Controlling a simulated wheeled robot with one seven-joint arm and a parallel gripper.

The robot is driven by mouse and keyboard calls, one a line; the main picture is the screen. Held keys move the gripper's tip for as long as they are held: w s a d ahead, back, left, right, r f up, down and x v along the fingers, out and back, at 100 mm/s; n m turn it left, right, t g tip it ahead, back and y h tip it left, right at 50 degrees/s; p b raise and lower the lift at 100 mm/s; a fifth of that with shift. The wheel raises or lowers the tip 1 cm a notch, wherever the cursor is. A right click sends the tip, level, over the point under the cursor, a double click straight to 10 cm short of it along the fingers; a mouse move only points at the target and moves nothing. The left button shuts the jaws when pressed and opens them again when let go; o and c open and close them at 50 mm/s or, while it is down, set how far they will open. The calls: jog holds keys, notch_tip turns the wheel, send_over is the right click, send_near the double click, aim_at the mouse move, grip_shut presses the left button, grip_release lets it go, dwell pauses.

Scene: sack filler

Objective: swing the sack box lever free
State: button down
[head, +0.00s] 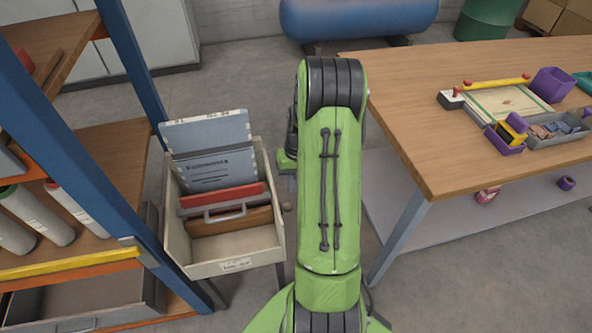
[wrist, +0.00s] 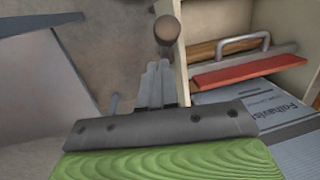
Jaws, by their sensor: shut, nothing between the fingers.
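A brown ball knob (wrist: 167,29), apparently the end of the lever, shows just beyond my fingertips beside that wall; the rest of the lever is hidden. My gripper (wrist: 157,68) is shut and empty, pointing toward the knob; I cannot tell whether they touch. In the head view my green arm hides most of the gripper and the lever.
The box holds grey-blue printed sacks (head: 210,150), a red piece (head: 222,195) and a grey handle (head: 225,212). A blue-framed shelf (head: 125,60) stands close on the left. A wooden table (head: 430,90) with trays stands on the right. Bare floor lies behind the box.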

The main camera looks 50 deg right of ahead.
jog(key=shift+s+a+f, duration=0.2)
jog(key=shift+a, duration=0.15)
jog(key=shift+s+a+f, duration=0.15)
jog(key=shift+a, duration=0.2)
jog(key=shift+s, duration=0.1)
